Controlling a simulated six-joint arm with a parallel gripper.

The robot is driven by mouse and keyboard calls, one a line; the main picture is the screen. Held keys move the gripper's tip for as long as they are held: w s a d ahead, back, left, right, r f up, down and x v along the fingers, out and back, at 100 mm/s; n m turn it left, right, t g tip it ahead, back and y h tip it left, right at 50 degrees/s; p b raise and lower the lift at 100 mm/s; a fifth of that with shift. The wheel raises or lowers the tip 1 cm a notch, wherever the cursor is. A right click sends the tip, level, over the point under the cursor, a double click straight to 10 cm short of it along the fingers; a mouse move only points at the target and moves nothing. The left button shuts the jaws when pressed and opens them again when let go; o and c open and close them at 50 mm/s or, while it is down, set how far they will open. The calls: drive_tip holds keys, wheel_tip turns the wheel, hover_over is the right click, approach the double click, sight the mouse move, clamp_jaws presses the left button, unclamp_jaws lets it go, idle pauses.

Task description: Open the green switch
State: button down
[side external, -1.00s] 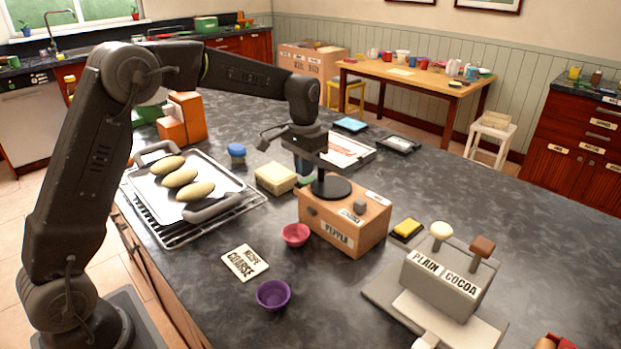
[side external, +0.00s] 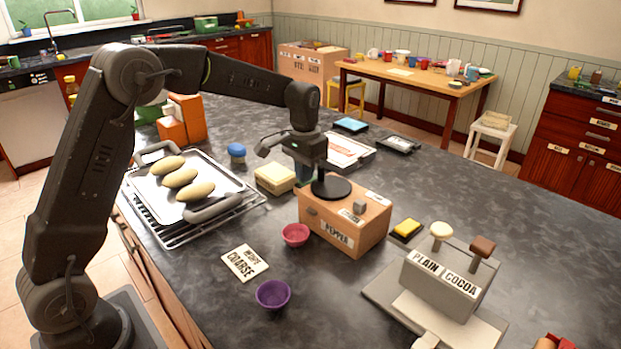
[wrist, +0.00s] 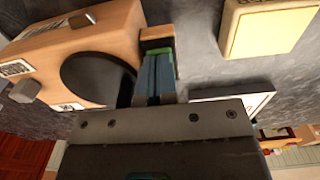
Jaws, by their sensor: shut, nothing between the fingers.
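A wooden box labelled PEPPER (side external: 362,238) stands on the dark counter, with a black disc on top and a grey knob on it. In the wrist view the box (wrist: 120,35) fills the upper left. A green piece (wrist: 158,51), which looks like the green switch, shows at the tips of my fingers, by a small wooden block on the box's side. My gripper (wrist: 158,68) is shut, its two fingers together. They touch or nearly touch the green piece; I cannot tell which. In the side view my gripper (side external: 304,180) is low behind the box, and the green piece is hidden.
A cream block (side external: 275,178) and a blue-topped object (side external: 236,152) are left of my gripper. A tray (side external: 210,206) with buns lies farther left. Pink (side external: 295,234) and purple (side external: 273,294) bowls stand in front. A PLAIN/COCOA dispenser (side external: 440,285) is at the right.

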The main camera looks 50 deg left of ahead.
drive_tip(key=shift+f, duration=0.4)
drive_tip(key=shift+r, duration=3.55)
